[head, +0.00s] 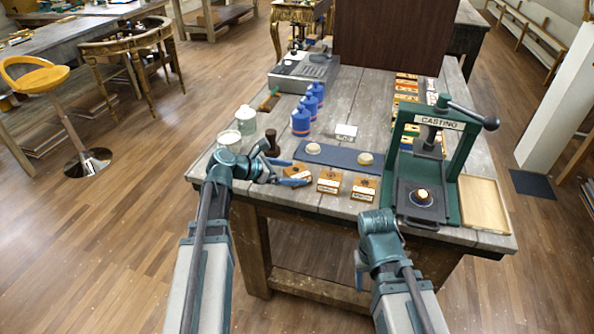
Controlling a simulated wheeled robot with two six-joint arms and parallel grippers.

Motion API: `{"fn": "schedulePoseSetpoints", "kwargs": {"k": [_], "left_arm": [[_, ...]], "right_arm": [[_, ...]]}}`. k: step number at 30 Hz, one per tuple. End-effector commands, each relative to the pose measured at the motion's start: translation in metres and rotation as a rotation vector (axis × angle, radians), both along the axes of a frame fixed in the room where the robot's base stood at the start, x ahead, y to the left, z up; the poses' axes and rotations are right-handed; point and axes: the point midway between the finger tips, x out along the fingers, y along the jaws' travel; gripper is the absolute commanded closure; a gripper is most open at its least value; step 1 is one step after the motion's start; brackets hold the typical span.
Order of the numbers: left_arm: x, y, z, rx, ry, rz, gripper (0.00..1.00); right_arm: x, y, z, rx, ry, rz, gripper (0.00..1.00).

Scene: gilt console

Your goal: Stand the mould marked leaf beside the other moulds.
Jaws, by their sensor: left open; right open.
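Three small orange-brown moulds with white labels stand along the front of the bench: a left one (299,171), a middle one (328,180) and a right one (364,188). The labels are too small to read, so I cannot tell which is marked leaf. My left gripper (280,174) is open at the left mould, its fingers pointing right. I cannot tell whether they touch it. My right gripper (362,268) hangs low in front of the bench edge, mostly hidden by its wrist, and is open with nothing seen in it.
A green casting press (464,160) stands on the right, beside a wooden tray (484,203). A dark blue mat (335,155) with two pale round pieces lies behind the moulds. Blue bottles (301,121), white jars (246,120) and a dark stamp (271,142) stand left.

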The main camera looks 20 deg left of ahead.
Motion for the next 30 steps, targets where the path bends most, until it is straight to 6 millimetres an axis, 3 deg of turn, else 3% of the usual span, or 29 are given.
{"fn": "schedulePoseSetpoints", "kwargs": {"k": [3,12,30], "left_arm": [[-0.018,0.017,0.019,0.0,0.0,0.003,0.0],[-0.048,0.051,0.042,-0.001,-0.001,0.002,0.0],[-0.057,0.061,0.046,0.0,-0.001,0.0,0.0]], "right_arm": [[0.0,0.0,0.019,0.0,0.0,0.0,0.5],[0.0,0.0,0.042,0.0,0.0,0.0,0.5],[0.0,0.0,0.046,0.0,0.0,0.0,0.5]]}}
